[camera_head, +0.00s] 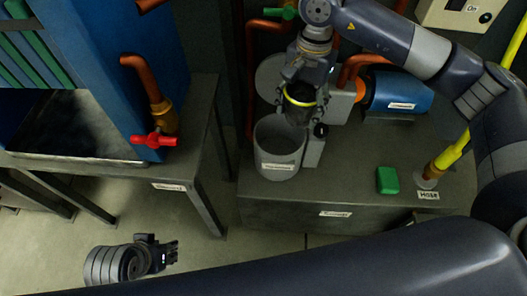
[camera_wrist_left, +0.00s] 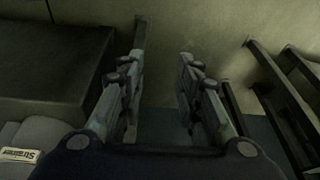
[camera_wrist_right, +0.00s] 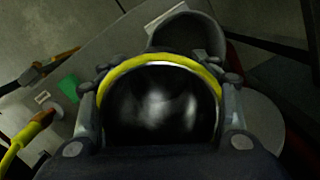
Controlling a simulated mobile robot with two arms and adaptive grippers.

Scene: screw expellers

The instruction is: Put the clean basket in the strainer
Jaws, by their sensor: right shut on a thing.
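The basket (camera_head: 299,99) is dark with a yellow rim. My right gripper (camera_head: 302,88) is shut on it and holds it above and a little to the right of the strainer (camera_head: 278,150), a grey, open-topped round vessel with a label. In the right wrist view the basket (camera_wrist_right: 160,105) fills the space between the fingers, and its inside looks dark and empty. The strainer (camera_wrist_right: 187,38) shows just beyond its rim. My left gripper (camera_head: 165,253) is low at the left over the floor, open and empty in the left wrist view (camera_wrist_left: 160,85).
A grey metal bench (camera_head: 330,192) carries the strainer, a green block (camera_head: 387,180) and a yellow hose (camera_head: 452,153). A blue motor (camera_head: 398,92) sits behind. A blue machine with a red valve handle (camera_head: 153,140) stands left. Floor between the benches is clear.

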